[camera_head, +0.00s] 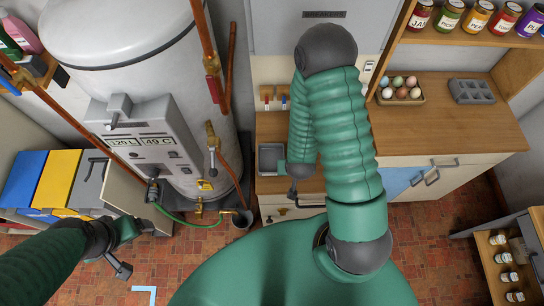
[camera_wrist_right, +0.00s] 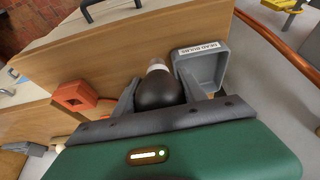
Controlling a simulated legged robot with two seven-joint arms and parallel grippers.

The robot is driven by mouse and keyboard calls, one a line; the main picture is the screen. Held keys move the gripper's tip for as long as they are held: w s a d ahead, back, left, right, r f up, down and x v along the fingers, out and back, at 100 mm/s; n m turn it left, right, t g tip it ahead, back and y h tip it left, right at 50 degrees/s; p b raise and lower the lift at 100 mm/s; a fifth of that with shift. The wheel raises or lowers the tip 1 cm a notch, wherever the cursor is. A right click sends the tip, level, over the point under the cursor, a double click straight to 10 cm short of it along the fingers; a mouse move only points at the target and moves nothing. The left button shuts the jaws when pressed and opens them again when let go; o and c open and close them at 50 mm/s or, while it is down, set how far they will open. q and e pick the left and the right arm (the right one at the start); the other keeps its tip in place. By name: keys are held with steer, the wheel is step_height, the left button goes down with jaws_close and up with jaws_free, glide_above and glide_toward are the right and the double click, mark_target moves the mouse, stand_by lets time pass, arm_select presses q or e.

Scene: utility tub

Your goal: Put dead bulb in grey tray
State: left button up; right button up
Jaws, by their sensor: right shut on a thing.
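A dark bulb (camera_wrist_right: 158,90) with a pale metal base is between the fingers of my right gripper (camera_wrist_right: 160,98) in the right wrist view. The gripper is shut on it. The grey tray (camera_wrist_right: 222,68), labelled "DEAD BULBS", is just right of the bulb in that view. In the head view the grey tray (camera_head: 268,160) sits at the left end of the wooden counter. My right gripper (camera_head: 292,192) is beside it there, and my arm hides the bulb. My left gripper (camera_head: 134,246) is open and empty at the lower left.
An orange-red block (camera_wrist_right: 74,96) with a hollow is left of the bulb in the right wrist view. The wooden counter (camera_head: 420,125) holds an egg carton (camera_head: 400,95) and a grey moulded tray (camera_head: 471,91). A water heater (camera_head: 140,70) stands left of the counter.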

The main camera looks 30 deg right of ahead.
steer(key=b, duration=0.2)
steer(key=w+f+b, duration=0.1)
steer(key=b, duration=0.1)
steer(key=shift+w+a+f, duration=0.2)
steer(key=shift+w+a, duration=0.1)
steer(key=w+b, duration=0.1)
steer(key=w+a+b, duration=0.1)
steer(key=b, duration=0.1)
steer(key=w+b, duration=0.1)
steer(key=shift+w+a+f, duration=0.1)
steer(key=shift+w+a, duration=0.15)
steer(key=shift+w, duration=0.1)
steer(key=w+p, duration=0.1)
steer(key=w, duration=0.1)
steer(key=w+r+p, duration=0.1)
steer(key=w, duration=0.1)
steer(key=shift+w+d, duration=0.1)
steer(key=shift+w, duration=0.1)
steer(key=f, duration=0.2)
steer(key=w+f+b, duration=0.1)
steer(key=shift+f, duration=0.65)
arm_select(q)
step_height(320, 180, down, 10)
steer(key=a, duration=0.1)
steer(key=shift+w+r, duration=0.2)
steer(key=shift+w, duration=0.1)
arm_select(e)
steer(key=shift+a+r, duration=0.1)
steer(key=shift+a, duration=0.1)
